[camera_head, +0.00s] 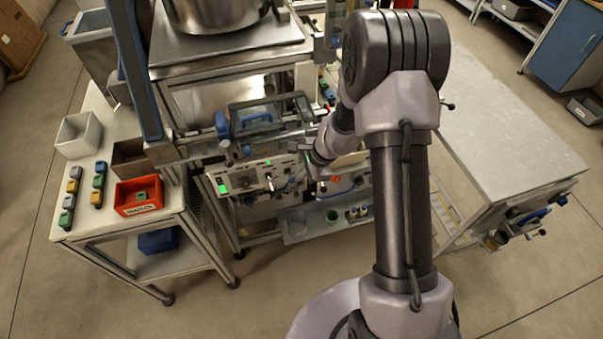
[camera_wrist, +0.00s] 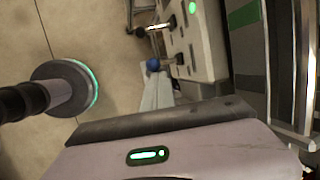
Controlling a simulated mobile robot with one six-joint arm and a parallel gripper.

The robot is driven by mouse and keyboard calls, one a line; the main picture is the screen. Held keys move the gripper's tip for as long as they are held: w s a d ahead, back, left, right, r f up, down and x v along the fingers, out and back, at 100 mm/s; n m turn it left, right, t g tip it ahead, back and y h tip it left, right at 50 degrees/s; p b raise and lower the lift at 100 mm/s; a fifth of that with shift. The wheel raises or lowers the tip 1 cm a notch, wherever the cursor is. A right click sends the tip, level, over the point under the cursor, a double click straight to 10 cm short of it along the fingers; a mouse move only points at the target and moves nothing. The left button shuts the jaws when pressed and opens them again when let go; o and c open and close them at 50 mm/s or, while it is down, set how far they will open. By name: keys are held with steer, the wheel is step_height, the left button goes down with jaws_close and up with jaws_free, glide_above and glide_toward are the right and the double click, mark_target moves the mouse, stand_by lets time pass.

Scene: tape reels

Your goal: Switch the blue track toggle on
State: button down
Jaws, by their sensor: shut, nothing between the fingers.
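A lever with a blue ball end (camera_wrist: 153,64) sticks out from a pale control panel (camera_wrist: 205,40) in the wrist view. A green lamp is lit on the panel beside it. In the head view the panel (camera_head: 255,165) is on the front of the metal frame, with small levers and lamps; which lever is the blue track one I cannot tell there. My gripper (camera_head: 316,162) is in front of the panel, shut and empty, partly hidden by my arm. In the wrist view the gripper's grey body fills the bottom, and contact with the blue-ended lever does not show.
A side table at left holds a red bin (camera_head: 139,208), a pale bin (camera_head: 78,150) and several coloured blocks. A steel pot (camera_head: 215,14) stands on the frame above the panel. A grey bench (camera_head: 500,130) is at right. The floor in front is clear.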

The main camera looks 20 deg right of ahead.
step_height(320, 180, up, 10)
steer(key=d+p, duration=0.2)
steer(key=p, duration=0.5)
steer(key=shift+d+f+p, duration=0.2)
steer(key=shift+d+p, duration=0.15)
steer(key=shift+d, duration=0.05)
steer(key=shift+w, duration=0.1)
steer(key=s+a+r+n+t+b, duration=0.1)
steer(key=s+a+r+n+b, duration=0.6)
steer(key=b, duration=0.6)
steer(key=s+f+n+t+h+b, duration=0.1)
steer(key=s+n+b, duration=0.5)
steer(key=s, duration=1.2)
steer(key=b, duration=0.4)
steer(key=shift+a+f+b, duration=0.2)
steer(key=shift+a+b, duration=0.15)
steer(key=shift+b, duration=0.05)
